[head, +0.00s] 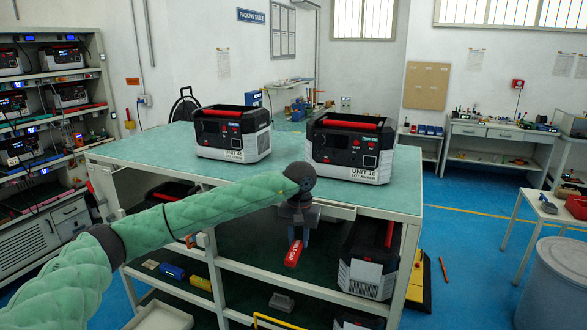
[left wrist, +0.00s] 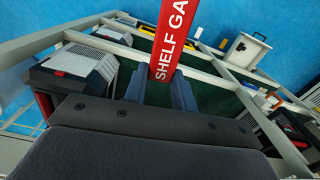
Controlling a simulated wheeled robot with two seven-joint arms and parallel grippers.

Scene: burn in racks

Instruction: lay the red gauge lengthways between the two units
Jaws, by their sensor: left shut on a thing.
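My left gripper (head: 298,238) is shut on the red gauge (head: 293,254). It points down in front of the packing table's (head: 130,152) near edge, with the gauge below the top's level. In the left wrist view the gauge (left wrist: 173,38), lettered "SHELF GA…", stands out between my blue-grey fingers (left wrist: 161,92); its far end is cut off. The left unit (head: 232,133) and the right unit (head: 350,148), marked "UNIT 10", stand upright on the green top with a clear gap between them. My right gripper is in neither view.
Another unit (head: 370,262) stands on the lower shelf, near my gripper's right. A rack (head: 42,180) with several units is at far left. A grey bin (head: 553,283) stands at right.

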